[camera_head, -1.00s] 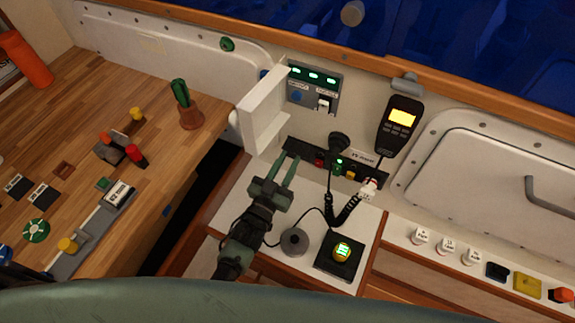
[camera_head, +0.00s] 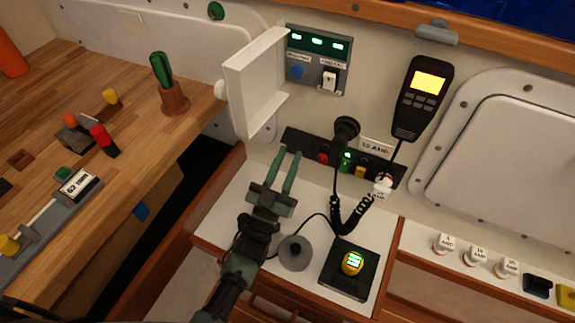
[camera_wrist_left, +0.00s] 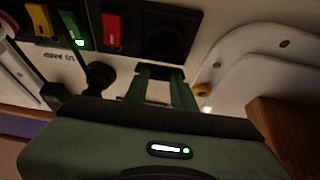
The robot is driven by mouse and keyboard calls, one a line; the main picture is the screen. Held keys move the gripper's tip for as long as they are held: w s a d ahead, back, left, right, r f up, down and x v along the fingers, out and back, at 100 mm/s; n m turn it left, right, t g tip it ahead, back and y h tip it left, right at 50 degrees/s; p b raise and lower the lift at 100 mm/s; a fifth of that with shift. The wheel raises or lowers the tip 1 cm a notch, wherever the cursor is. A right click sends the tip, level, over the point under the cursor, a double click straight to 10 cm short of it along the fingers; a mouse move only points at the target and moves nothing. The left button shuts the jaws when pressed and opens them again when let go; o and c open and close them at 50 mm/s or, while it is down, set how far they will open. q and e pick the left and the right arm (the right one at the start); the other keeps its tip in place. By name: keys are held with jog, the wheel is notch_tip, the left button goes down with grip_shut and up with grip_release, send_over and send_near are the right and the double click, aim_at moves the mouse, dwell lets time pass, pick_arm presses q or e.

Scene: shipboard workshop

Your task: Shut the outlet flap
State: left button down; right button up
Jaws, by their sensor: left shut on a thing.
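The outlet strip (camera_head: 314,151) is black and sits low on the wall, with red, green and yellow switches. In the left wrist view its dark socket (camera_wrist_left: 168,37) shows beside the red switch. A dark piece (camera_wrist_left: 160,72), apparently the outlet flap, stands out below this socket, between my fingertips. My left gripper (camera_head: 291,154) reaches up to the strip's left end, and its fingers are closed on that dark piece. In the head view the fingers hide most of it. My right gripper is in neither view.
A white hinged cover (camera_head: 255,85) stands open left of a panel with green lights (camera_head: 318,60). A black plug (camera_head: 346,130) and coiled cord hang right of my fingers. A handset (camera_head: 423,98), a grey disc (camera_head: 295,253) and a yellow button (camera_head: 352,262) are nearby.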

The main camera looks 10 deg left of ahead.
pick_arm(q)
jog(key=c, duration=1.2)
grip_release()
jog(key=shift+o, duration=0.2)
